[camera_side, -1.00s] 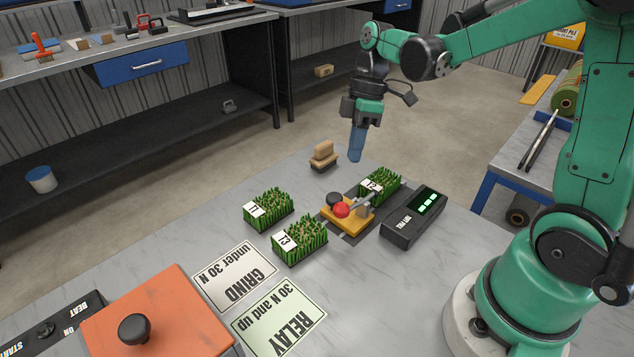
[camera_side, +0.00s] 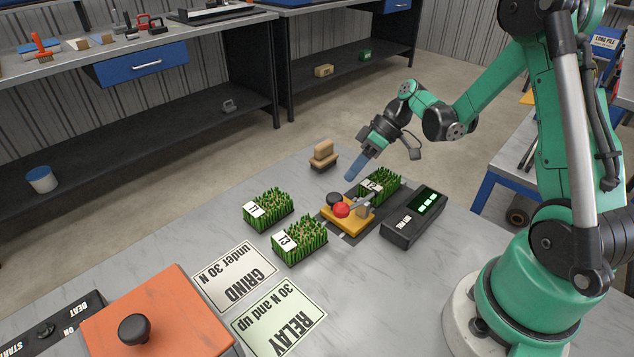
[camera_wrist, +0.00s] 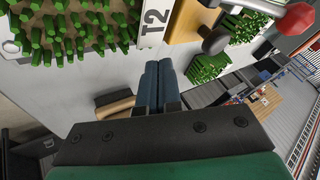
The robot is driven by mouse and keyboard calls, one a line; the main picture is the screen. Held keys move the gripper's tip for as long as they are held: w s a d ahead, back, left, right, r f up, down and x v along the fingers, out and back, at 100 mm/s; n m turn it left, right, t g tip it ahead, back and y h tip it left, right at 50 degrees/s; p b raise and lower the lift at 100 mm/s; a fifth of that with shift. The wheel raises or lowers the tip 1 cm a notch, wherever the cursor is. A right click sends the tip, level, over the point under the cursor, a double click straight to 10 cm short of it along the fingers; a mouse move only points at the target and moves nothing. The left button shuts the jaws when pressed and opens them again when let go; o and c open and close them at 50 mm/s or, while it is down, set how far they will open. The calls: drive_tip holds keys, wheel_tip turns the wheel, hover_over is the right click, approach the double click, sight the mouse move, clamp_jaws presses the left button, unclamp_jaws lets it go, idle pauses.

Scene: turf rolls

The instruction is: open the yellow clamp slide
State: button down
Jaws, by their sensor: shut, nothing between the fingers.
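The yellow clamp slide (camera_side: 349,217) sits on a dark rail on the table, with a red ball knob (camera_side: 341,210), a dark round knob (camera_side: 334,199) and a grey lever on it. It also shows at the top of the wrist view (camera_wrist: 186,22). The turf piece T2 (camera_side: 381,187) lies just behind the slide on the rail. My gripper (camera_side: 350,177) is shut and empty, its blue fingers tilted down to the left, above and behind the slide and T2. In the wrist view the closed fingers (camera_wrist: 158,80) point toward the T2 label and the slide's edge.
Turf pieces T1 (camera_side: 268,209) and T3 (camera_side: 300,241) stand left of the rail. A dark readout box (camera_side: 413,217) stands right of it, and a wooden brush (camera_side: 323,155) behind. GRIND (camera_side: 235,275) and RELAY (camera_side: 279,317) cards and an orange box (camera_side: 160,325) lie nearer.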

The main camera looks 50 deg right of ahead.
sight(336, 193)
drive_tip(key=shift+s+a+r, duration=0.1)
drive_tip(key=shift+s+a, duration=0.15)
drive_tip(key=shift+a, duration=0.65)
drive_tip(key=shift+s+a, duration=0.25)
drive_tip(key=shift+a, duration=0.6)
drive_tip(key=shift+s+a, duration=0.15)
drive_tip(key=shift+a, duration=0.5)
drive_tip(key=shift+d, duration=0.1)
